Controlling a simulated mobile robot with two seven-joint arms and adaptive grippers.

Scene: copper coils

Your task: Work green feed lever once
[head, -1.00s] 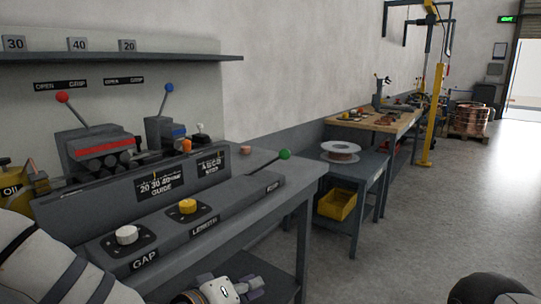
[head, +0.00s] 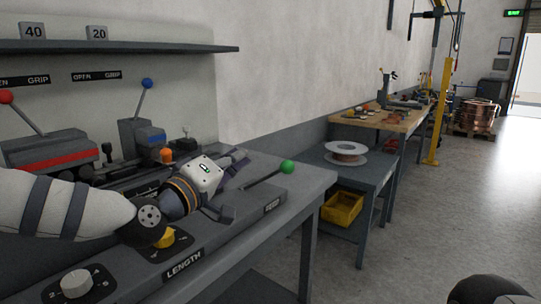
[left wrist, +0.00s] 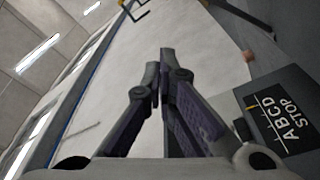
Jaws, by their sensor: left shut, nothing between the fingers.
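The green feed lever (head: 287,166) is a thin dark rod with a green ball knob, on the right end of the sloped console in the head view. It leans up and to the right above its label. My left gripper (head: 238,160) is over the console just left of the lever, apart from the knob. Its fingers are shut and empty; in the left wrist view the fingertips (left wrist: 164,72) are close together and point towards the wall. The lever is not visible in the left wrist view. My right gripper is not in view.
The yellow length knob (head: 165,238) sits under my left wrist, and a white knob (head: 77,283) is nearer. Red-ball (head: 6,97) and blue-ball (head: 147,84) levers stand behind. A side table with a wire spool (head: 346,153) is at the right. The floor there is clear.

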